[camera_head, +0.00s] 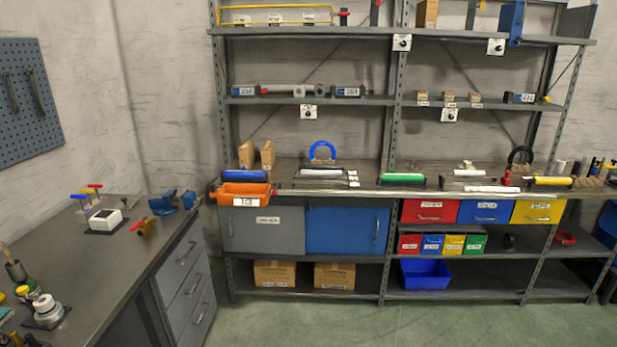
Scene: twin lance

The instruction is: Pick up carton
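Two brown cardboard cartons stand side by side on the bottom shelf of the rack in the head view. The left carton (275,274) and the right carton (334,276) each have a pale label low on the front. They are below the grey and blue cabinet doors, with a gap between them. Two narrow upright brown boxes, a left one (246,154) and a right one (268,155), stand on the worktop above. I cannot tell which of these the task means. My gripper is not in view.
An orange bin (258,190) sits on the worktop's left front edge. A blue bin (425,272) stands on the bottom shelf to the right. A workbench (110,260) with drawers fills the left side. The green floor (320,325) before the rack is clear.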

